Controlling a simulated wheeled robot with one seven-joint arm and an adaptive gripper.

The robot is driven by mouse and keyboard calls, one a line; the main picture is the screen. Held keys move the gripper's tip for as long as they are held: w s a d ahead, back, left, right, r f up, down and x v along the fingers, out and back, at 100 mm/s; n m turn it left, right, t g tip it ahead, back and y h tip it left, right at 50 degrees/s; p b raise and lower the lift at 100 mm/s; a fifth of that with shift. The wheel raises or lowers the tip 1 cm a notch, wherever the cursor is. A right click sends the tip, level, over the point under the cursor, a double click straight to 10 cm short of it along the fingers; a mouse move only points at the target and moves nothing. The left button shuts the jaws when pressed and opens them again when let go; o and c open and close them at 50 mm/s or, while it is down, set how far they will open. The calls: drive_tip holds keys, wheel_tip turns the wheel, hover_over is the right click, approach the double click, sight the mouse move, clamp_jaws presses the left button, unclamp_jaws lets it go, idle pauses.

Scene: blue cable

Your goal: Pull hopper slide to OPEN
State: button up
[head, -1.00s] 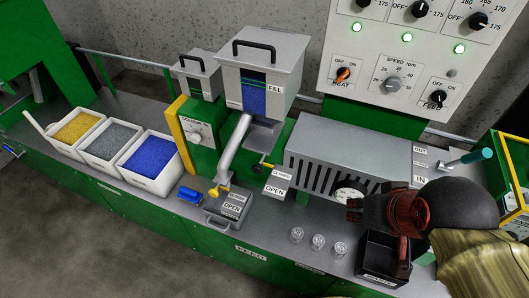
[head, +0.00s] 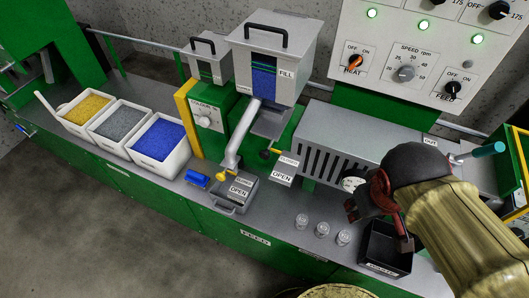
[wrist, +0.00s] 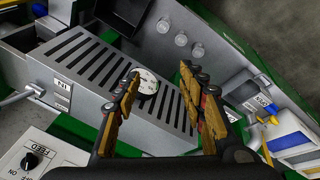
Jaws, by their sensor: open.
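The grey hopper (head: 266,50) with blue pellets in its window stands mid-bench in the head view. I cannot tell for sure which is the hopper slide. My gripper (head: 378,226) is open and empty, to the right of both plates, above the bench front near the black bin. In the wrist view its two fingers (wrist: 160,72) stand apart over the slotted grey housing; a yellow knob (wrist: 270,119) shows at right.
Several clear cups (head: 322,229) stand along the bench front, beside the black bin (head: 384,251). The slotted housing (head: 340,145) with a round gauge lies behind them. Trays of yellow, grey and blue pellets (head: 159,138) and a small blue object (head: 197,179) are at left.

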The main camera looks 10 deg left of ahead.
sight(264, 156)
drive_tip(key=w+f+n+h, duration=0.4)
drive_tip(key=f+n+h, duration=0.15)
drive_tip(key=n, duration=0.35)
drive_tip(key=w+a+n+t, duration=0.2)
drive_tip(key=a+n+t, duration=0.1)
drive_tip(key=a+n, duration=0.1)
drive_tip(key=w+a+f+n+t+h, duration=0.1)
drive_tip(key=w+a+n+t, duration=0.2)
drive_tip(key=a+n, duration=0.2)
drive_tip(key=w+a+n+t+h, duration=0.1)
drive_tip(key=w+a+n+t, duration=0.2)
drive_tip(key=a+n, duration=0.2)
drive_tip(key=shift+w+a+f+t, duration=0.15)
drive_tip(key=shift+a+t, duration=0.25)
drive_tip(key=shift+a, duration=1.35)
drive_tip(key=s+a+f+n+t+y, duration=0.1)
drive_tip(key=a+f+n+t+y, duration=0.1)
drive_tip(key=a+n+t+y, duration=0.5)
drive_tip(key=shift+w+r+m+g+h+b, duration=0.15)
drive_tip(key=shift+w+g+h+b, duration=0.4)
drive_tip(key=shift+w, duration=0.65)
drive_tip(key=shift+w+m+g+h+b, duration=0.25)
drive_tip(key=shift+w+g+h+b, duration=0.25)
drive_tip(key=shift+w, duration=0.65)
drive_tip(key=shift+w+r+m+g+h+b, duration=0.1)
drive_tip(key=shift+w+m+g+h+b, duration=0.2)
drive_tip(key=shift+w+h, duration=0.65)
drive_tip(key=shift+w+y, duration=0.25)
drive_tip(key=shift+c, duration=1.4)
drive_tip(key=c, duration=0.8)
